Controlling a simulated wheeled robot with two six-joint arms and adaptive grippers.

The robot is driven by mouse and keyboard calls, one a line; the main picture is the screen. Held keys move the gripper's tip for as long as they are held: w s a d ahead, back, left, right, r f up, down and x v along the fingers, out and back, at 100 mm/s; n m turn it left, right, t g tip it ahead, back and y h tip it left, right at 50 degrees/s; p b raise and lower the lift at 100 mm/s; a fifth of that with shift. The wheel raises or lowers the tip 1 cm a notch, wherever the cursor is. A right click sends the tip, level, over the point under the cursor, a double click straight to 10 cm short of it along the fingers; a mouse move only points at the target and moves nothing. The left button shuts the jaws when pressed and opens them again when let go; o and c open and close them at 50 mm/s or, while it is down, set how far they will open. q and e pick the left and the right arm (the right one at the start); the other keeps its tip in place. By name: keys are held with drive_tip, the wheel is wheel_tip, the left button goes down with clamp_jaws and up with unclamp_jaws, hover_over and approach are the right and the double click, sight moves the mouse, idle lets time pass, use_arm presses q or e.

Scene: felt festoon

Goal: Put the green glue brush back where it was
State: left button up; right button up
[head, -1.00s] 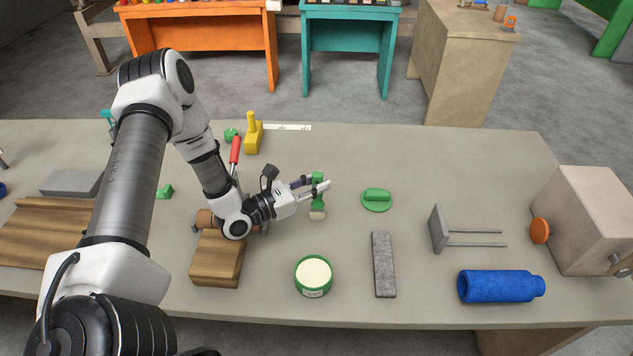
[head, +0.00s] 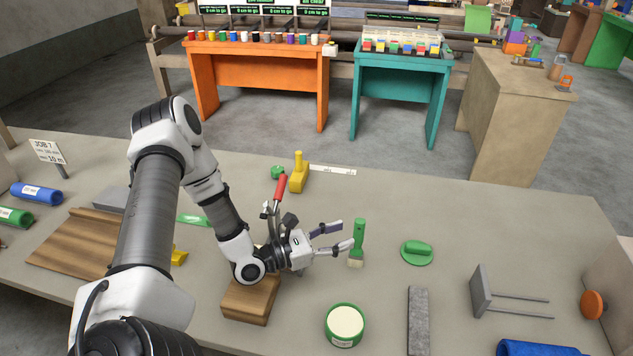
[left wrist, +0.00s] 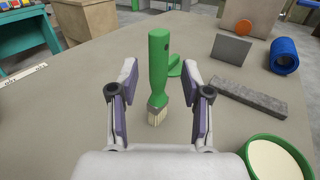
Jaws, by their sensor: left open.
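The green glue brush (head: 358,241) has a green handle and pale bristles. My left gripper (head: 341,236) is open and empty, just left of the brush. In the left wrist view its two fingers (left wrist: 160,80) frame the brush from either side, with clear gaps to the handle. A green tub (head: 345,325) with cream contents stands in front of the brush; it also shows in the left wrist view (left wrist: 277,158). My right gripper is not in view.
A green handled disc (head: 416,252) lies right of the brush, and a grey felt strip (head: 418,320) in front of that. A wooden block (head: 250,299) sits under my left forearm. A yellow tool (head: 299,173) stands behind.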

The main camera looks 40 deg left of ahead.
use_arm(q)
drive_tip(key=p+v, duration=0.2)
drive_tip(key=v, duration=0.5)
